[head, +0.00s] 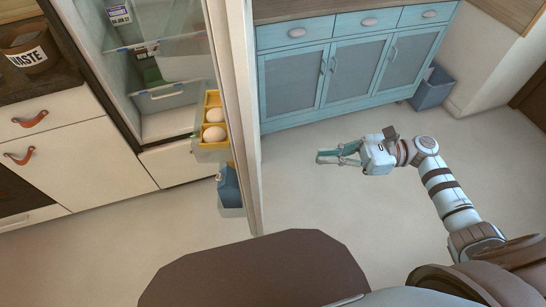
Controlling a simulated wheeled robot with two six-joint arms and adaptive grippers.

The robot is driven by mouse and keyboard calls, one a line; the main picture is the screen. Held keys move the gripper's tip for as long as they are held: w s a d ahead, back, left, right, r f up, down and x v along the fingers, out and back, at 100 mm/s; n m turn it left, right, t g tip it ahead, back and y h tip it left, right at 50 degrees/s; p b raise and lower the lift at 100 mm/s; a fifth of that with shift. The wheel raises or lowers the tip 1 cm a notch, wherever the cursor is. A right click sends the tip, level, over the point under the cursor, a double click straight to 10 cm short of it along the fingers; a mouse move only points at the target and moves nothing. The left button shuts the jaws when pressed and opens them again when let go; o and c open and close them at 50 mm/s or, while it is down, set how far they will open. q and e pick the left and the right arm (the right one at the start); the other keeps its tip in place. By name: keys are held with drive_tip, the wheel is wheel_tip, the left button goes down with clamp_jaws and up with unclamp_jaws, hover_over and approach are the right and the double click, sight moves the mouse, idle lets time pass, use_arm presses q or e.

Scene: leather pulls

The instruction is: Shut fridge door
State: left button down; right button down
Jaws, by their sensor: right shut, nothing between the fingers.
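The fridge door (243,120) stands open, seen nearly edge-on, and sticks out toward me from the fridge. Its inner side faces left and carries a yellow egg holder (213,99) with eggs and a blue carton (229,186) lower down. The fridge interior (165,123) shows to the left, with clear shelves and drawers. My right gripper (319,157) is to the right of the door, on its outer side, apart from it with floor between. It is shut and empty, its fingers pointing left toward the door. My left gripper is not in view.
White cabinets with leather pulls (30,119) stand left of the fridge, with a waste pot (29,50) on the counter. A blue cabinet (345,75) and a bin (433,88) stand at the back. The floor right of the door is clear.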

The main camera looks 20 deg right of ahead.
drive_tip(key=w+a, duration=0.2)
drive_tip(key=a, duration=1)
drive_tip(key=shift+w+a+p, duration=0.15)
drive_tip(key=shift+w+p, duration=0.15)
drive_tip(key=shift+a, duration=0.1)
